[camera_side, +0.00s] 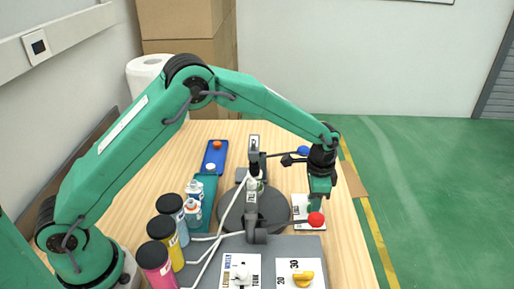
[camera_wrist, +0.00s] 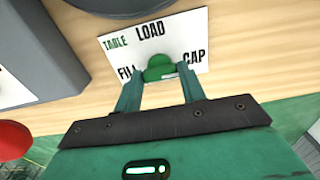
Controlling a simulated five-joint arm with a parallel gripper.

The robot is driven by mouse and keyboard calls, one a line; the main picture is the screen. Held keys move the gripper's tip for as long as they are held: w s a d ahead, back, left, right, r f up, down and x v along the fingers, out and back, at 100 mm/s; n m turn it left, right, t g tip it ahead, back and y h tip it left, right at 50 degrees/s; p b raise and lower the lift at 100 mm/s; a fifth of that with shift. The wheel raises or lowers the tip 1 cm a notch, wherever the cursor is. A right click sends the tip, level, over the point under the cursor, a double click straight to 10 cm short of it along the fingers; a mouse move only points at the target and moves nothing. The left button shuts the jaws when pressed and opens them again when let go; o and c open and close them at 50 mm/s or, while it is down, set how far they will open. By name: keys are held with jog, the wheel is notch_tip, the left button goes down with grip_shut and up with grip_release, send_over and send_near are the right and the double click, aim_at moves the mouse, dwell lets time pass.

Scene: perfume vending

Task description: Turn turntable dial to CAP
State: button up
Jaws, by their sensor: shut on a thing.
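My gripper (camera_wrist: 163,79) is shut on the dial, with a finger at each side. I cannot clearly tell which word the dial points to. In the side view my gripper (camera_side: 317,205) reaches down to the plate (camera_side: 299,207), right of the grey turntable (camera_side: 278,212). The dial is mostly hidden there.
A red ball knob (camera_side: 316,219) is close in front of my gripper. A blue knob (camera_side: 304,150) is behind it. A yellow knob (camera_side: 303,278) is on the front panel. Several coloured bottles (camera_side: 162,228) stand at the left. The table's right edge is near.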

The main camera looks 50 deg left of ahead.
jog(key=o, duration=1)
jog(key=shift+r, duration=0.2)
notch_tip(320, 180, up, 7)
jog(key=shift+r, duration=0.25)
